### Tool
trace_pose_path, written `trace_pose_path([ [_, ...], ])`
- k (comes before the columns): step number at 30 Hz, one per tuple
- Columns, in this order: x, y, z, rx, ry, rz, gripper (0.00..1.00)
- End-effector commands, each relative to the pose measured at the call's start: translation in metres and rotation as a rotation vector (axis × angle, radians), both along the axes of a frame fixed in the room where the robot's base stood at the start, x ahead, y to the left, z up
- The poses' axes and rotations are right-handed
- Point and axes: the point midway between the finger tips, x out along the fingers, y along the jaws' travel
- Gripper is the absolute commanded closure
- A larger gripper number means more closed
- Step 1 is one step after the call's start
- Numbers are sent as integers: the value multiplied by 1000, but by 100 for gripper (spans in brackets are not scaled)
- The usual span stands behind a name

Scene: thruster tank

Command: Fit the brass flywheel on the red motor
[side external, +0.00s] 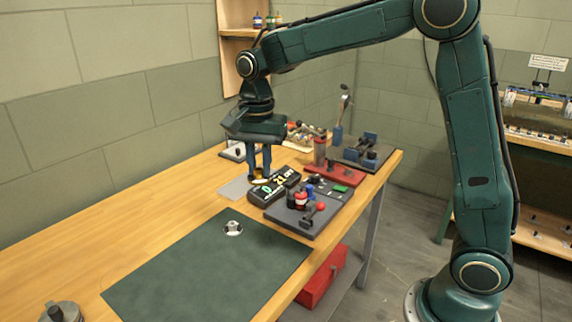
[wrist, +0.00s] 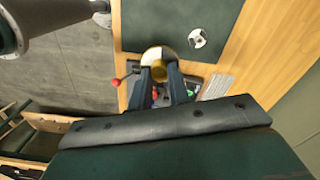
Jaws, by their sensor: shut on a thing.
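My gripper (side external: 259,179) is shut on the brass flywheel (side external: 260,182), holding it above the bench near the digital readout. In the wrist view my gripper's fingers (wrist: 166,76) close on the brass-coloured piece (wrist: 160,72); a pale disc face shows just beyond the fingertips. The red motor (side external: 301,199) stands on a dark grey base plate (side external: 300,226), in front and to the right of my gripper in the side view. A small blue motor stands beside it (side external: 309,190). In the wrist view, my fingers and the held piece hide most of this area.
A white disc with dark markings (side external: 233,228) lies on the green mat (side external: 190,270). The black digital readout (side external: 274,187) stands close to my gripper. A red-knobbed lever (side external: 320,206) rises from the base plate. A red block fixture (side external: 333,174) is behind.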

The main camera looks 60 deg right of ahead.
Motion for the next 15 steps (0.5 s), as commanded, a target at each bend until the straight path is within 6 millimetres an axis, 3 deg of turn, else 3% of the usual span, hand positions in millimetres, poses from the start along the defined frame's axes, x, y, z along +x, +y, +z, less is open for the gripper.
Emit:
trace_pose_path([
  [15,1,-3,-1,0,0,-8,100],
])
